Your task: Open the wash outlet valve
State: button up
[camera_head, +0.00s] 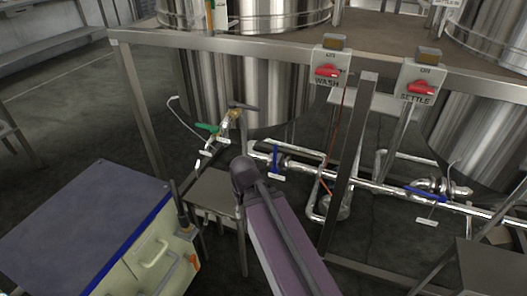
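A blue-handled valve (275,158) sits on the pipe under the tank behind the WASH switch box (326,72). Its handle stands roughly upright, across the pipe. A small white tag (277,177) hangs below it, too small to read. A green-handled valve (207,127) with brass fittings is to its left. Another blue-handled valve (426,192) is at the right, below the SETTLE switch box (419,82); its handle lies nearly along the pipe. My purple arm link rises from the bottom to a dark joint left of and below the first blue valve. I cannot make out my gripper.
A steel frame (208,42) with legs stands before the steel tanks (240,85). A cart with a dark top (85,225) fills the lower left. A small steel stand (213,190) is beside my arm. Pipes run low along the floor to the right.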

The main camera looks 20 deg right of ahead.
aim_at(275, 158)
jog(key=u, duration=0.3)
jog(key=k, duration=1.25)
jog(key=z, duration=0.5)
jog(key=i, duration=1)
jog(key=z, duration=0.05)
